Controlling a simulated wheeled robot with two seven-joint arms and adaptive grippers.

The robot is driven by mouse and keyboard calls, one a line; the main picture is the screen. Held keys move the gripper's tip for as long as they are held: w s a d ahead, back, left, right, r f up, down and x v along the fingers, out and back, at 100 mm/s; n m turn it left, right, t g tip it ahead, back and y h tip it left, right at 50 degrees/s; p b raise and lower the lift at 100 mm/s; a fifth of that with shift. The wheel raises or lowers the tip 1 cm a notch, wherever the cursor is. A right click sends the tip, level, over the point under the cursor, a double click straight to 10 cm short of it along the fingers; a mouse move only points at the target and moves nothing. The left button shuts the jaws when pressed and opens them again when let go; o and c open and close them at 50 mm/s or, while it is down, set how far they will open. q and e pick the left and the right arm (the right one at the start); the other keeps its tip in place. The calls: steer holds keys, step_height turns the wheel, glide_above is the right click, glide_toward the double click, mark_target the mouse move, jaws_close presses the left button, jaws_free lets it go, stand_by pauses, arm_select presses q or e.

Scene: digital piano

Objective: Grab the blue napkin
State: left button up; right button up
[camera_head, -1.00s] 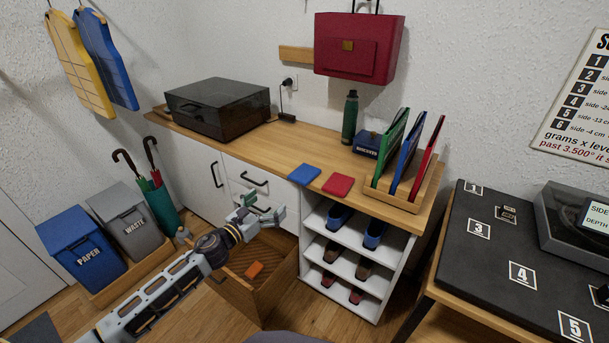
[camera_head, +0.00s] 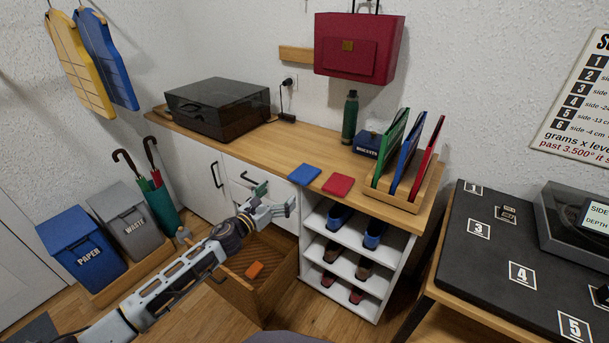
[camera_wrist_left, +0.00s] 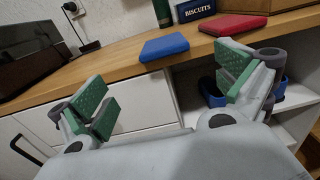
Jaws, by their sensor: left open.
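The blue napkin (camera_head: 304,174) lies folded flat near the front edge of the wooden counter, just left of a red napkin (camera_head: 338,184). My left gripper (camera_head: 277,198) is open and empty, in front of the counter, left of and below the blue napkin and apart from it. In the left wrist view the blue napkin (camera_wrist_left: 164,46) lies beyond and between the open green-padded fingers (camera_wrist_left: 165,95), with the red napkin (camera_wrist_left: 232,25) to its right. My right gripper is not in view.
The counter (camera_head: 250,150) holds a dark-lidded case (camera_head: 218,107), a green bottle (camera_head: 350,117), a biscuits tin (camera_head: 367,143) and a rack of coloured folders (camera_head: 405,160). Below are an open drawer (camera_head: 240,298) and a shoe shelf (camera_head: 345,290). Bins stand at left.

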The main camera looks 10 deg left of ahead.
mark_target(296, 182)
arm_select(q)
steer(key=shift+x, duration=1.85)
steer(key=shift+w+d, duration=0.15)
steer(key=shift+d+x, duration=0.25)
steer(key=shift+x, duration=2.1)
steer(key=c, duration=0.9)
